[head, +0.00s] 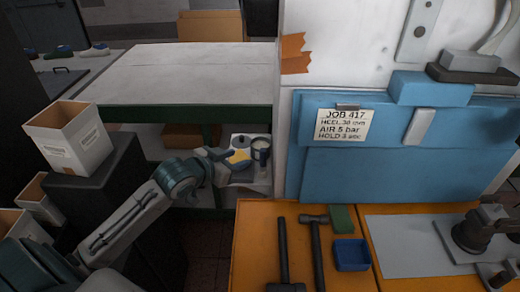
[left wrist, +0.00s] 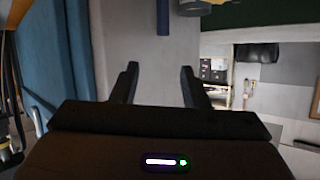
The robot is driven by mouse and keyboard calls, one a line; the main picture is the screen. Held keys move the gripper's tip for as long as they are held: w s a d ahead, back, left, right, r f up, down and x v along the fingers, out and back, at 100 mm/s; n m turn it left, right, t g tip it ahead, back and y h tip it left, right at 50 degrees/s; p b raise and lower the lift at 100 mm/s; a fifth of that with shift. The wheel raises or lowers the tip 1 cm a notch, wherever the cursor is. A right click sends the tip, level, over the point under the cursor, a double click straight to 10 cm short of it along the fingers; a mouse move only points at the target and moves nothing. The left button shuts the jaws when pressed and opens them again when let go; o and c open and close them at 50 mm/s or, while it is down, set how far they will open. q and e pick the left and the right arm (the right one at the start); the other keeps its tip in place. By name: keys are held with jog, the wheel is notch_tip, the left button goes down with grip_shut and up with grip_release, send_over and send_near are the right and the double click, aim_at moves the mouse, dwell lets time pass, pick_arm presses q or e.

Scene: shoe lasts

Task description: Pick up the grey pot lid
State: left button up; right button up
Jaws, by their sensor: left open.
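What looks like the grey pot lid (head: 243,140), with a small dark knob, lies on a pale surface just beyond my left gripper in the head view. It is small and partly covered there, and I cannot make it out for sure in the left wrist view. My right gripper is not in view.
A blue-panelled wall (head: 390,175) stands close on the right. An orange bench (head: 255,245) with hammers is in front. A white box (head: 68,140) stands at left.

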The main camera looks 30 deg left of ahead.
pick_arm(q)
jog(key=shift+o, duration=0.5)
jog(key=n+g+y+b, duration=0.4)
jog(key=n+g+b, duration=0.25)
jog(key=g, duration=0.35)
send_near(241, 137)
jog(key=x, duration=0.2)
jog(key=p+x, duration=0.1)
jog(key=x, duration=0.1)
jog(key=shift+w+r+p, duration=0.15)
jog(key=shift+w+p, duration=0.15)
jog(key=p+x, duration=0.1)
jog(key=x, duration=0.3)
jog(key=shift+f, duration=0.75)
jog(key=shift+c, duration=0.5)
